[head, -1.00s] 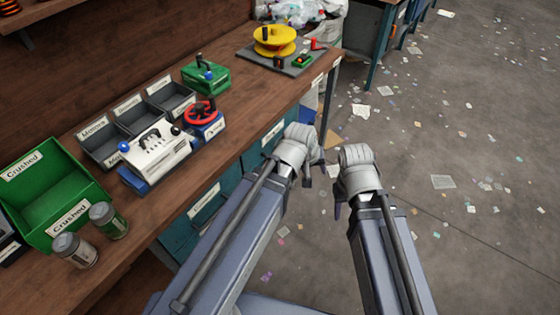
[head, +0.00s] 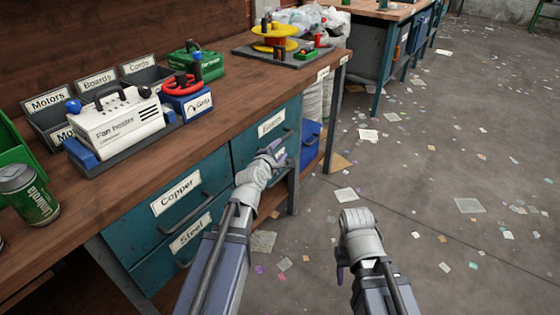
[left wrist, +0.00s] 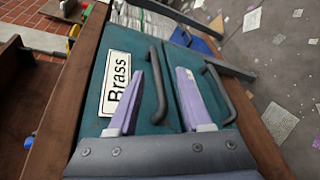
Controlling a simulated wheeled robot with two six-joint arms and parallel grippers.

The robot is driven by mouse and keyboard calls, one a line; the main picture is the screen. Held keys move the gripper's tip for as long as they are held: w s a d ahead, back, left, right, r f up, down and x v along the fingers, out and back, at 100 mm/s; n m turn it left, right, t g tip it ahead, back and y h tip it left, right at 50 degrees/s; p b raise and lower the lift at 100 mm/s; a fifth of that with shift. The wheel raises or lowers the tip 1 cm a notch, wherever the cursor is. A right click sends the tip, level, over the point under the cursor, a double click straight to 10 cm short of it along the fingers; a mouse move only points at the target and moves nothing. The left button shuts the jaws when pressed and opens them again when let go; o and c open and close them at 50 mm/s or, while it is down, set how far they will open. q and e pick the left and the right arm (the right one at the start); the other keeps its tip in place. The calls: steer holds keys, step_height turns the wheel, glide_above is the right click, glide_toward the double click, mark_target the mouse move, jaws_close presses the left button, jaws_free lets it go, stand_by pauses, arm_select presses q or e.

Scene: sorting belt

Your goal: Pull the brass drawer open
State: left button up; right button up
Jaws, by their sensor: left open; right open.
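The brass drawer (left wrist: 91,105) is a teal drawer front with a white "Brass" label (left wrist: 118,83) and a dark bar handle (left wrist: 158,84). It looks closed. In the head view its label (head: 271,123) shows on the bench's right-hand drawer stack. My left gripper (head: 274,151) is open in front of that stack. In the left wrist view the handle lies between the two purple fingers of my left gripper (left wrist: 157,98); contact cannot be told. My right gripper (head: 341,268) is open and empty over the floor, partly hidden by its wrist.
A second handle (left wrist: 220,92) sits on the drawer below, close to one finger. Copper (head: 176,192) and steel (head: 187,235) drawers are to the left. A fan heater (head: 118,122) stands on the bench top (head: 215,124). Floor to the right is open, littered with paper.

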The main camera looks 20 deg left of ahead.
arm_select(q)
steer(key=shift+n+t+y, duration=0.3)
steer(key=shift+n+t, duration=0.1)
steer(key=shift+n, duration=0.5)
steer(key=shift+w+a+f+b, duration=0.35)
steer(key=shift+w+f+b, duration=0.1)
steer(key=shift+w, duration=0.9)
steer(key=shift+w+a+f+b, duration=0.3)
steer(key=shift+w+f+b, duration=0.2)
steer(key=shift+w, duration=0.85)
steer(key=shift+w+a+f+b, duration=0.35)
steer(key=shift+w+f+b, duration=0.1)
steer(key=shift+w, duration=0.9)
arm_select(e)
step_height(320, 180, down, 4)
arm_select(q)
steer(key=shift+c, duration=0.3)
jaws_close()
